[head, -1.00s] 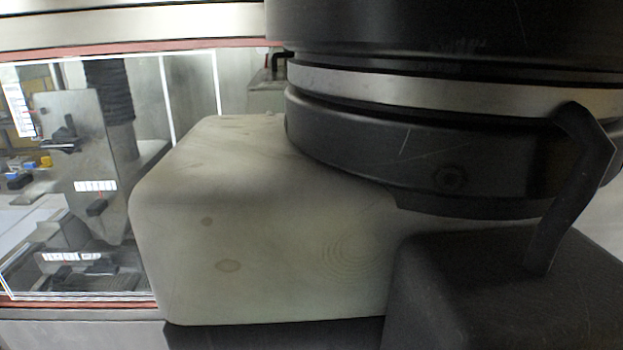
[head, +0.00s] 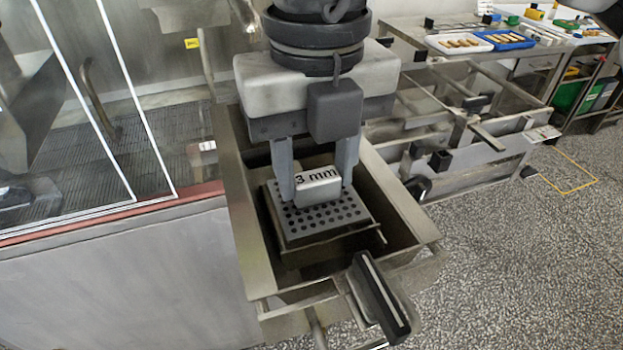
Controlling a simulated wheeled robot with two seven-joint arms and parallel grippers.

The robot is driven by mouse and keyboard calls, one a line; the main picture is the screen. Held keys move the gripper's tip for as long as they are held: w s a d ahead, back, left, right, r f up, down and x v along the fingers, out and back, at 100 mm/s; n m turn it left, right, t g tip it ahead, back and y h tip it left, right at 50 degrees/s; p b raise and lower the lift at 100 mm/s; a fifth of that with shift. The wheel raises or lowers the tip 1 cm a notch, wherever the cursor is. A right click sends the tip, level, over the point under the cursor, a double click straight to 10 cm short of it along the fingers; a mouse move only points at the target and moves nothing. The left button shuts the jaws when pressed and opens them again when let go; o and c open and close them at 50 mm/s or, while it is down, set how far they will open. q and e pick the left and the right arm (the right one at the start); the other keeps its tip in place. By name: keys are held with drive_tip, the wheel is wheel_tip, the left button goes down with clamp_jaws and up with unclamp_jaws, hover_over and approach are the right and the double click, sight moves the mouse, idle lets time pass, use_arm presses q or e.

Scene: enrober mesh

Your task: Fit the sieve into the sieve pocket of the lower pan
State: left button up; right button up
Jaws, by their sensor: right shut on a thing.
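The sieve (head: 325,219) is a flat metal plate with rows of round holes and a raised grip block marked "3 mm" (head: 318,188). My right gripper (head: 318,192) comes down from above and is shut on the sieve's block, one finger on each side. The sieve is inside the outline of the lower pan (head: 246,240), a deep metal box with a black-handled front. A dark frame shows just under the sieve's front edge; I cannot tell whether the sieve rests in the pocket or hovers over it. My left gripper is not in view.
The glass-fronted machine (head: 90,110) stands at the left, its red-edged side close to the pan. A black handle (head: 380,298) sticks out at the pan's front. A metal cart (head: 480,130) and a bench with white and blue trays (head: 505,39) stand behind right. Speckled floor at right is clear.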

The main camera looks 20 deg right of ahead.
sight(316, 173)
drive_tip(key=shift+w+f+b, duration=0.1)
drive_tip(key=shift+f+b, duration=1.05)
drive_tip(key=shift+f, duration=0.75)
drive_tip(key=o, duration=0.7)
drive_tip(key=shift+r, duration=0.1)
drive_tip(key=shift+r+p, duration=0.45)
wheel_tip(316, 173, up, 12)
drive_tip(key=shift+f+b, duration=0.25)
drive_tip(key=shift+b, duration=0.1)
